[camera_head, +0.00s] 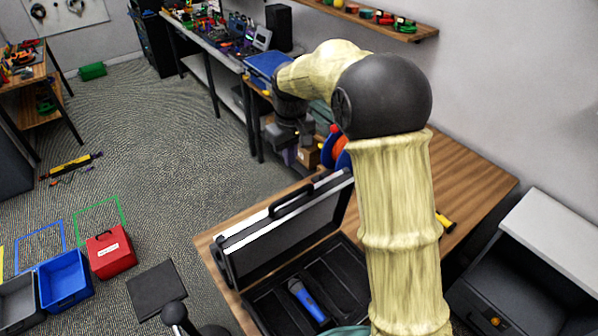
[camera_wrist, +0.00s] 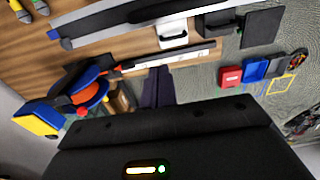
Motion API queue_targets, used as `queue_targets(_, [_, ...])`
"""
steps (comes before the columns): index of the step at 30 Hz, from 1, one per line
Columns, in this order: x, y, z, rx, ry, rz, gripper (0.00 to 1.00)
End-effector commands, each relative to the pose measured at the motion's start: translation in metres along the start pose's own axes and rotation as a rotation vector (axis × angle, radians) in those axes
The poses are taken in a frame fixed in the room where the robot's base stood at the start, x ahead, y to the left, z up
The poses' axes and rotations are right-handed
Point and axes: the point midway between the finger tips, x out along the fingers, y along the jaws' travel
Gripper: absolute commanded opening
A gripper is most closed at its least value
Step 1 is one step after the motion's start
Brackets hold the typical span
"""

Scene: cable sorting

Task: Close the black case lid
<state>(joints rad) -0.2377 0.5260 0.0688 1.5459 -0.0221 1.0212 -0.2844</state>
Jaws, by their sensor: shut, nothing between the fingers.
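The black case (camera_head: 335,270) lies open on the wooden table in the head view, with its silver-edged lid (camera_head: 280,240) standing up at a tilt. A dark handle (camera_head: 292,200) is on the lid's upper edge. A blue-and-black tool (camera_head: 307,300) lies inside the case, and my arm hides the case's right part. My gripper (camera_head: 290,156) is shut and empty, pointing down beyond the lid's upper edge, apparently apart from it. Its dark fingers also show in the wrist view (camera_wrist: 154,88).
An orange-and-blue spool (camera_head: 335,147) and a cardboard box (camera_head: 308,155) are near my gripper. A grey cabinet (camera_head: 545,235) stands at the right. Red (camera_head: 110,252) and blue (camera_head: 64,280) bins are on the floor at left. Carpet beyond the table's left edge is mostly clear.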

Motion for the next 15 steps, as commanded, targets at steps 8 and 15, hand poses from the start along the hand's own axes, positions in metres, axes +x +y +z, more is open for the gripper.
queue_targets(8, [0.029,0.000,0.014,0.000,-0.002,-0.001,0.00])
queue_targets(15, [0.035,0.000,0.035,0.001,-0.002,-0.001,0.00])
